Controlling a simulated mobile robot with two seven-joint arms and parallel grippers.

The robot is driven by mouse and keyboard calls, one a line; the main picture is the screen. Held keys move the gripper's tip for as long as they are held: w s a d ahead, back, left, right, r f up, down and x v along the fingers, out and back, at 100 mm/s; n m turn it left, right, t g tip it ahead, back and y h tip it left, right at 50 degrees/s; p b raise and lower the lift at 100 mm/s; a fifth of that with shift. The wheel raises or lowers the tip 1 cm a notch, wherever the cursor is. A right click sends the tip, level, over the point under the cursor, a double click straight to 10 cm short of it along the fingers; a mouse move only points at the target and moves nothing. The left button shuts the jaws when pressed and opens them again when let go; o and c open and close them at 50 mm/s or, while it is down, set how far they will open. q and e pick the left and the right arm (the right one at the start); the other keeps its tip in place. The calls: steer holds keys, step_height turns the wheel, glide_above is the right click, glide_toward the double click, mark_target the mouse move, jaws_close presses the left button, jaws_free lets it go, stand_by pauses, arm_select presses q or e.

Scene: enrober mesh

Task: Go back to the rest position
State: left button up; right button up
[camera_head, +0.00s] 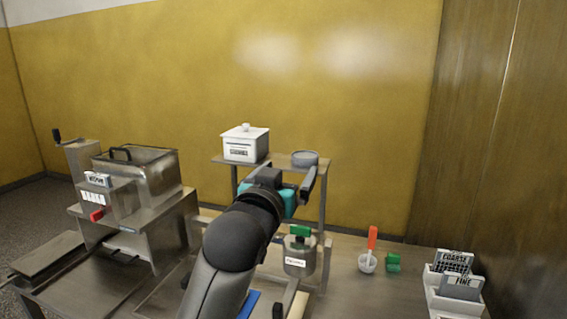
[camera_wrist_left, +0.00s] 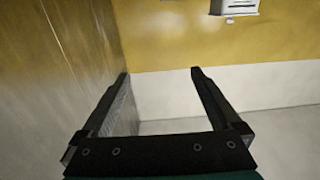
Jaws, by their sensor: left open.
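My left arm rises from the bottom middle of the head view. Its left gripper (camera_head: 290,182) with the teal body is up in front of the small raised shelf (camera_head: 285,158). In the left wrist view the two black fingers of this gripper (camera_wrist_left: 160,73) are spread wide, with nothing between them. They point toward a yellow and white wall. My right gripper is in neither view.
Below is a metal pot (camera_head: 298,262). A steel machine (camera_head: 135,190) stands left.

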arm_select(q)
steer(key=s+a+f+n+g+y, duration=0.15)
steer(key=s+a+f+g, duration=0.35)
steer(key=f, duration=0.6)
steer(key=s+a+f+g+y, duration=0.15)
steer(key=s+a+f, duration=0.35)
steer(key=f, duration=0.7)
steer(key=s+a+f+g+y, duration=0.1)
steer(key=s+a+f+g, duration=0.1)
steer(key=s+f, duration=0.45)
steer(key=s+a+f+g, duration=0.3)
steer(key=s, duration=0.7)
steer(key=s+a+f+g+y, duration=0.15)
steer(key=s+f, duration=0.25)
steer(key=s, duration=0.5)
step_height(320, 180, down, 26)
steer(key=s+g+b, duration=0.1)
steer(key=g+b, duration=0.1)
steer(key=b, duration=0.2)
steer(key=s+a+f+g+b, duration=0.1)
steer(key=s+a+f+b, duration=0.2)
steer(key=s+f, duration=1.2)
steer(key=shift+s+f, duration=0.3)
steer(key=shift+f, duration=0.65)
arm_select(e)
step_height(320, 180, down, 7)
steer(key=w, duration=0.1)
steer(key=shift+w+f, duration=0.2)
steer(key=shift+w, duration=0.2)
